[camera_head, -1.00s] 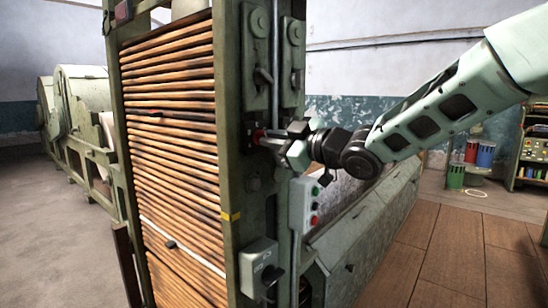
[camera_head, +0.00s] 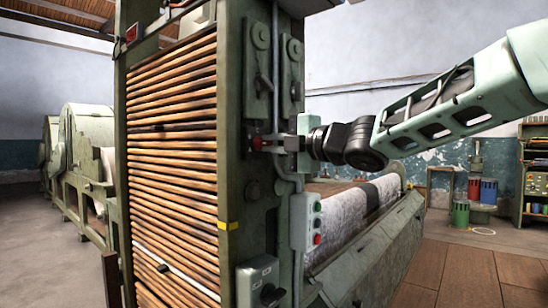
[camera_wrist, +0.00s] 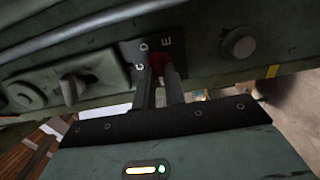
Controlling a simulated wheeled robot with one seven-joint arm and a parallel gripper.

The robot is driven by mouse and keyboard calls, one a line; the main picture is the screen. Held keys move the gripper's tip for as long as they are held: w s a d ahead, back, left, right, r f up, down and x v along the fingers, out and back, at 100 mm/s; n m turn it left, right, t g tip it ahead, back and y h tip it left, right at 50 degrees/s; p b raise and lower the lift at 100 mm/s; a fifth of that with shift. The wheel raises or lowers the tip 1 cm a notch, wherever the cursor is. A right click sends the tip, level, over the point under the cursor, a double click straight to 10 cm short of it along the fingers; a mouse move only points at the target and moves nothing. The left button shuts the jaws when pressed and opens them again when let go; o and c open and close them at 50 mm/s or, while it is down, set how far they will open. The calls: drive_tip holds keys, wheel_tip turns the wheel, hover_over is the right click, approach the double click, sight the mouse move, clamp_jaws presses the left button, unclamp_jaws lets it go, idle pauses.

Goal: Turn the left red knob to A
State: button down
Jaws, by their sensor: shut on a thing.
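A red knob (camera_head: 257,142) sits on the green post of the machine in the head view. The letter A is not visible. My gripper (camera_head: 268,145) is shut on the red knob, reaching in from the right; its two fingers also show in the wrist view (camera_wrist: 161,76). The fingers hide part of the knob and plate, so I cannot tell which letter it points to. I see no second red knob.
A grey control box (camera_head: 306,222) with green and red buttons is below my gripper. A vertical pipe (camera_head: 275,70) runs close by the knob. In the wrist view, a round bolt (camera_wrist: 239,43) is right of the plate and a lever-like fitting (camera_wrist: 76,86) is left.

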drive_tip(key=shift+f+n+b, duration=0.2)
drive_tip(key=shift+n+b, duration=1.8)
drive_tip(key=shift+n, duration=0.9)
drive_tip(key=c, duration=1.5)
unclamp_jaws()
drive_tip(key=shift+o, duration=0.2)
drive_tip(key=shift+r, duration=0.1)
drive_tip(key=v, duration=1.7)
drive_tip(key=shift+d, duration=0.2)
drive_tip(key=shift+s, duration=0.15)
